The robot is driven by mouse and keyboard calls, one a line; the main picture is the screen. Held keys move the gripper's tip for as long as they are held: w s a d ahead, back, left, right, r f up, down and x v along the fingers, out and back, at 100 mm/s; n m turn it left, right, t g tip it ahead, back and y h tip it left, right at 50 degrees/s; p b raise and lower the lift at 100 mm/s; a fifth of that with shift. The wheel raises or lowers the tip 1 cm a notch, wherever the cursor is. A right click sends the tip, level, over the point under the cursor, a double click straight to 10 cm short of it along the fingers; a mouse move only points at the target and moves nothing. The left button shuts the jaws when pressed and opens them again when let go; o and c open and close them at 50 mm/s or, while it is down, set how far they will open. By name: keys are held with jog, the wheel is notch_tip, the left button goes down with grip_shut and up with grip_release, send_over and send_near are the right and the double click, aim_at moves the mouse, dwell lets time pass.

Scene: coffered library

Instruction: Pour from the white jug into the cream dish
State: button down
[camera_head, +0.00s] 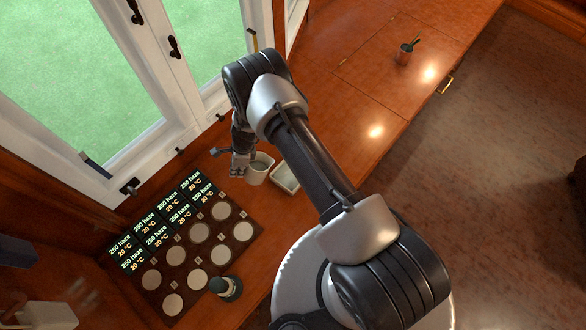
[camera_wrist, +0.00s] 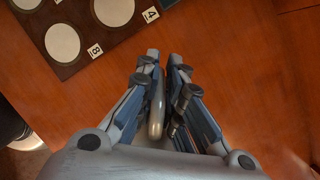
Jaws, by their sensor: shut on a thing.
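The white jug (camera_head: 258,171) is at the middle of the counter in the head view, looking roughly upright. My gripper (camera_head: 241,168) is at its left side and shut on it; the exact grip is hard to see. The cream dish (camera_head: 283,180), pale and rectangular, is just right of the jug, partly hidden by my arm.
A dark board (camera_head: 182,246) with pale discs and lit label tiles lies left of the jug; its corner shows in the wrist view (camera_wrist: 75,62). A dark-topped container (camera_head: 227,289) stands by its near edge. A cup with utensils (camera_head: 404,55) stands far right. Windows line the left.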

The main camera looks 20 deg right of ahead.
jog(key=shift+w+a+f+h, duration=0.1)
jog(key=shift+a+f+h, duration=0.6)
jog(key=shift+h, duration=0.1)
jog(key=shift+a+f+h+b, duration=0.35)
jog(key=shift+f+h+b, duration=0.45)
jog(key=shift+b, duration=0.7)
jog(key=shift+r, duration=0.15)
notch_tip(320, 180, up, 6)
jog(key=p, duration=0.3)
